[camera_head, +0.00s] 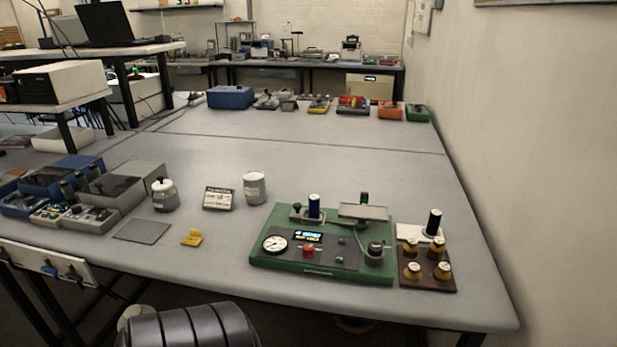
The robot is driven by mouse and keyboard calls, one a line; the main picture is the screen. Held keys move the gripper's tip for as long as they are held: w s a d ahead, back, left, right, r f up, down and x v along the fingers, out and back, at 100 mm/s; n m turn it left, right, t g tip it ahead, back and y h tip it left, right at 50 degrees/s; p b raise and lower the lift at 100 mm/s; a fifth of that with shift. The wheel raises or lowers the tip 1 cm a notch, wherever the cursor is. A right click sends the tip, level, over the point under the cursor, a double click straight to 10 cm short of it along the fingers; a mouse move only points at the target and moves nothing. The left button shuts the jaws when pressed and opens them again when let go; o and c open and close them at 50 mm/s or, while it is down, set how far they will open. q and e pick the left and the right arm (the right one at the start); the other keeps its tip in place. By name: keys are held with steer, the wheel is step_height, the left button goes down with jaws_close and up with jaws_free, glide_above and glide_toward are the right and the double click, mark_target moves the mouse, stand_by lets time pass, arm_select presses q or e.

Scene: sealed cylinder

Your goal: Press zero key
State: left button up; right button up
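A green-based instrument (385,276) sits on the grey table. Its dark panel carries a round white dial gauge (274,244), a small lit display (308,236), a red button (308,251) and a small green button (339,260). The labels are too small to read, so I cannot tell which is the zero key. Neither gripper is in view.
A brown block (428,282) with brass-coloured weights and a black cylinder (433,223) stand right of the instrument. A grey cup (254,188), lidded pot (164,195), sign (218,198) and yellow piece (192,237) are left. The front-middle table (215,262) is clear.

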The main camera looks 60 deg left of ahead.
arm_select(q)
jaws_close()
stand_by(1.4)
